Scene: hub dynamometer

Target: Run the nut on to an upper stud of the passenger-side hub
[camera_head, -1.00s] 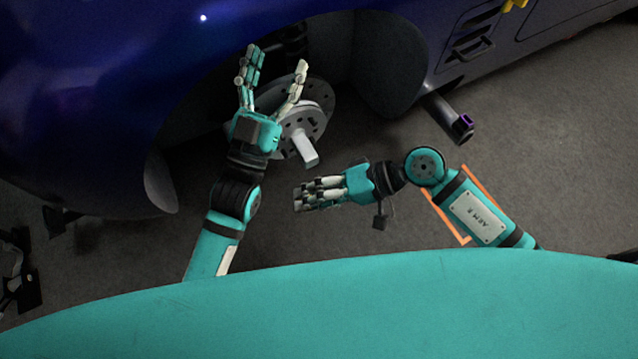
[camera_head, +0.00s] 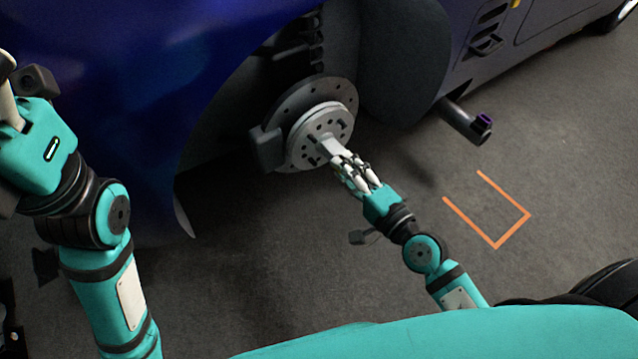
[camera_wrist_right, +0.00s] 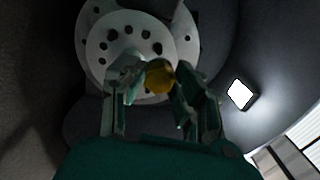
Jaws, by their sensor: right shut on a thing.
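The passenger-side hub (camera_head: 320,128) is a pale grey disc face with dark holes or studs, in the wheel arch of the blue car. A grey block-like shaft (camera_head: 327,144) sticks out from its middle. My right gripper (camera_head: 341,162) is at the hub, fingers just below and right of this shaft. In the right wrist view the gripper (camera_wrist_right: 150,82) is shut on a gold-yellow nut (camera_wrist_right: 160,75), in front of the hub face (camera_wrist_right: 125,40). I cannot tell whether the nut touches a stud. My left gripper (camera_head: 30,135) is at the left edge, fingers cut off.
The car body (camera_head: 130,80) overhangs the hub on the left. A grey caliper-like block (camera_head: 266,148) sits beside the disc. Orange floor marking (camera_head: 497,245) lies on open grey floor.

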